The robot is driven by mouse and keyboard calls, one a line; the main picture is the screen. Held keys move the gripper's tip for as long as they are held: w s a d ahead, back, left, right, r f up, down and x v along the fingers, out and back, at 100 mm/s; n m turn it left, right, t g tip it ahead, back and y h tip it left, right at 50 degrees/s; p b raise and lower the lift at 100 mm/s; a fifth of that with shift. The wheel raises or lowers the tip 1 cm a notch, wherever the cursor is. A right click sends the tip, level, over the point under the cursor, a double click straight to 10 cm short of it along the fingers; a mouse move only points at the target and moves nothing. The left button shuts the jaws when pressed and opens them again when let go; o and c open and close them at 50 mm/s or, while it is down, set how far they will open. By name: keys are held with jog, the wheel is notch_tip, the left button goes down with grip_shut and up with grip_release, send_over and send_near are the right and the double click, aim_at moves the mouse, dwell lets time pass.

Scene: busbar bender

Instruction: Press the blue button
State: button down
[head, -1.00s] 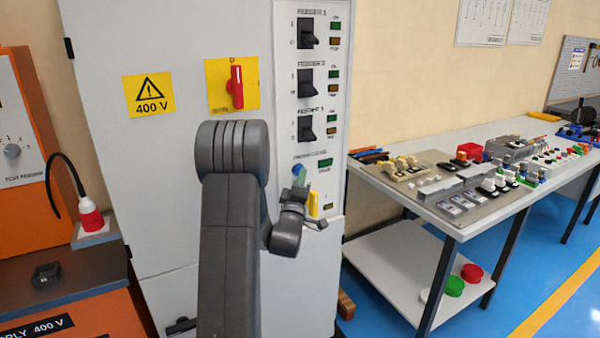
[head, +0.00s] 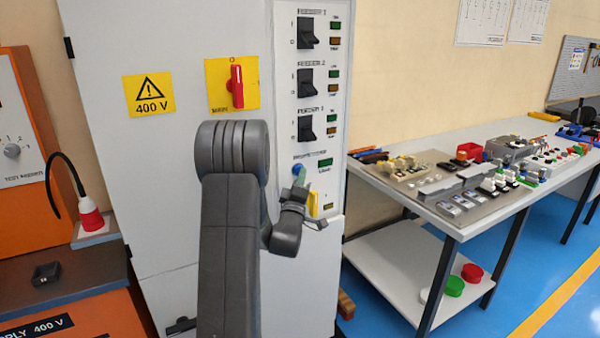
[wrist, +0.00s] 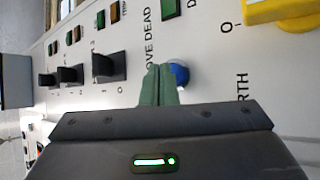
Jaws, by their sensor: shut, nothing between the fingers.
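The blue button (head: 297,169) is on the cabinet's control panel, below the third feeder switch and left of a green indicator. My gripper (head: 301,178) is in front of it, with its green fingers together and empty. In the wrist view the blue button (wrist: 180,75) shows just right of the fingertips (wrist: 160,68) and partly behind them. The fingertips are at or very near the button; I cannot tell whether they touch it.
Three black feeder switches (head: 306,80) sit above on the panel. A red rotary handle (head: 236,86) on a yellow plate is to the left. A yellow part (head: 312,204) is just below my gripper. A table (head: 440,215) with electrical parts stands to the right.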

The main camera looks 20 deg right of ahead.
jog(key=shift+w+f, duration=0.1)
jog(key=shift+w, duration=0.05)
jog(key=shift+w+b, duration=0.25)
jog(key=shift+b, duration=0.2)
jog(key=shift+s+a+b, duration=0.1)
jog(key=shift+s+b, duration=0.25)
jog(key=shift+b, duration=0.35)
jog(key=s+b, duration=0.4)
jog(key=s, duration=0.2)
jog(key=shift+d+b, duration=0.3)
jog(key=shift+w, duration=0.1)
dwell(0.4)
